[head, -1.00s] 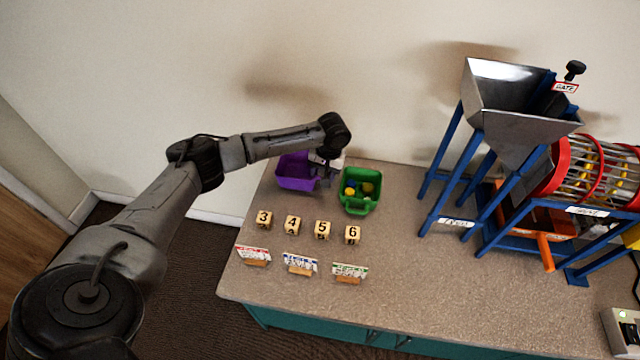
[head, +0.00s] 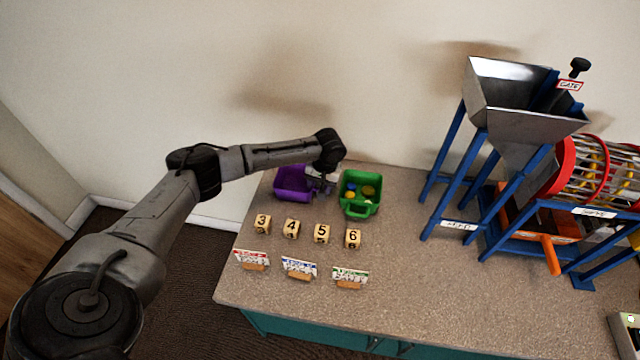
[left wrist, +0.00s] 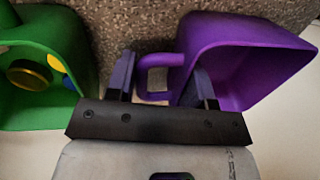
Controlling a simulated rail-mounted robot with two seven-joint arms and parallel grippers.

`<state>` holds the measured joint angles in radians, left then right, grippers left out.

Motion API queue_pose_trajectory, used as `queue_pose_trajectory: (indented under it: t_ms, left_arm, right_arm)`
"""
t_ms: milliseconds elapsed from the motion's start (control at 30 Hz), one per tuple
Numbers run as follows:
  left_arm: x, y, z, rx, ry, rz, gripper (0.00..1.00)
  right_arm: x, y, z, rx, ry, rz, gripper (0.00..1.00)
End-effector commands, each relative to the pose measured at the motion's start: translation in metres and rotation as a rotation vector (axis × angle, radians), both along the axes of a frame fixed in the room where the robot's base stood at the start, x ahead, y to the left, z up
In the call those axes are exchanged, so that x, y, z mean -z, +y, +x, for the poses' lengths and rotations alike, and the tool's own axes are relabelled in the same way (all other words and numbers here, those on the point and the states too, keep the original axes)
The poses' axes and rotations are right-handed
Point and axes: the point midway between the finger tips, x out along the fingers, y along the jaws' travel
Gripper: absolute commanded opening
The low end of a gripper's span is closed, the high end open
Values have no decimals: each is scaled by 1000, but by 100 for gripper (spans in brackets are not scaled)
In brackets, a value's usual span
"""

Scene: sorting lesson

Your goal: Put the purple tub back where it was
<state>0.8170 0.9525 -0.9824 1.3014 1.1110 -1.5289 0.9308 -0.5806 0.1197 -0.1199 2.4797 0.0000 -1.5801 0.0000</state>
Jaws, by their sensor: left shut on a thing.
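The purple tub (head: 291,187) is at the back left corner of the table, left of the green tub (head: 349,208). It is empty as far as I can see. My left gripper (head: 325,187) is between the two tubs, shut on the purple tub's handle. In the left wrist view the handle sits between the fingers (left wrist: 163,82), with the purple tub (left wrist: 235,50) to the right and the green tub (left wrist: 75,40) to the left. The purple tub looks upright at about table level; I cannot tell whether it touches the table. My right gripper is not in view.
The green tub holds yellow and blue pieces. Several numbered blocks (head: 322,233) and small label signs (head: 299,267) stand in front of the tubs. A metal hopper (head: 520,115) on a blue frame stands right. The table (head: 420,290) between is clear.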

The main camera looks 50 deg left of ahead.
Motion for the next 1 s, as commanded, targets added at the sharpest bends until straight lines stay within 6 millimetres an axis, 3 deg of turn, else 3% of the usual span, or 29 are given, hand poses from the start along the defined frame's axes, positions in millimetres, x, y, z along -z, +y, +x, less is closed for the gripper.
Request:
queue_pose_trajectory:
  t_ms: [300, 600, 1000]
  left_arm:
    - [0, 0, 0, 0, 0, 0, 74]
    - [-3, 0, 0, 1, -1, 1, 74]
    - [-74, -8, 7, 0, -1, -1, 74]
  right_arm:
    - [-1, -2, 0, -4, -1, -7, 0]
    - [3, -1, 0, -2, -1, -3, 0]
    - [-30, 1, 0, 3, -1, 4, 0]
